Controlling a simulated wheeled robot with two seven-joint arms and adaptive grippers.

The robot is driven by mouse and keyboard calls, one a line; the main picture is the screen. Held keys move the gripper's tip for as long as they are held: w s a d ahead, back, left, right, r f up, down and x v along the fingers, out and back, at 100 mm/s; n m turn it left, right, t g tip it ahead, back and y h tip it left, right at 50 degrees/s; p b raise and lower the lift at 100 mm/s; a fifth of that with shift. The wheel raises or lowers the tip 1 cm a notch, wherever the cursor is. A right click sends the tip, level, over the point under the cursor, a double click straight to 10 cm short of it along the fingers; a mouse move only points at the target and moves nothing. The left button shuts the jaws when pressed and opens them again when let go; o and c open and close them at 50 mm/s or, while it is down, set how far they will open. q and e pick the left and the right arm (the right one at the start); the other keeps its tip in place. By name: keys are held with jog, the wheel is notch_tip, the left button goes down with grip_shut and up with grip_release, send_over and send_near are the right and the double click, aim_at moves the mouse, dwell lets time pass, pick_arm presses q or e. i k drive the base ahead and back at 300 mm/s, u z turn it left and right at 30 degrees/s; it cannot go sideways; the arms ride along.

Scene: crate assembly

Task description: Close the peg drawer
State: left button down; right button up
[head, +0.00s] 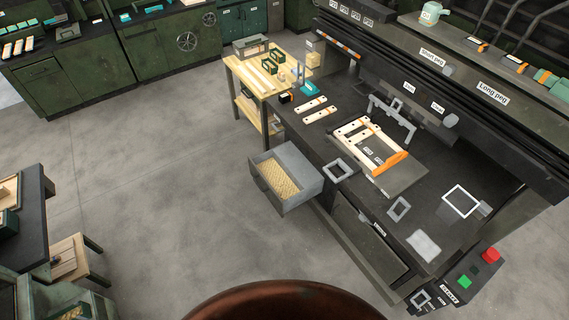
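The peg drawer (302,193) is a grey metal box that stands open, pulled out to the left from under the dark workbench (432,205). Many small tan pegs (279,178) lie inside it. Its front panel faces the lower left, and its inner end meets the bench edge. Neither of my grippers shows in the head view, so nothing of mine is seen touching the drawer.
A light wooden crate part (352,138) with an orange piece lies on the bench. A wooden side table (246,80) stands beyond the drawer. A red button (490,256) and a green one sit at the bench's front corner. The floor (165,190) left of the drawer is clear.

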aim_at(288, 180)
jog(key=z, duration=0.35)
jog(key=i, duration=1.15)
jog(key=u, duration=0.25)
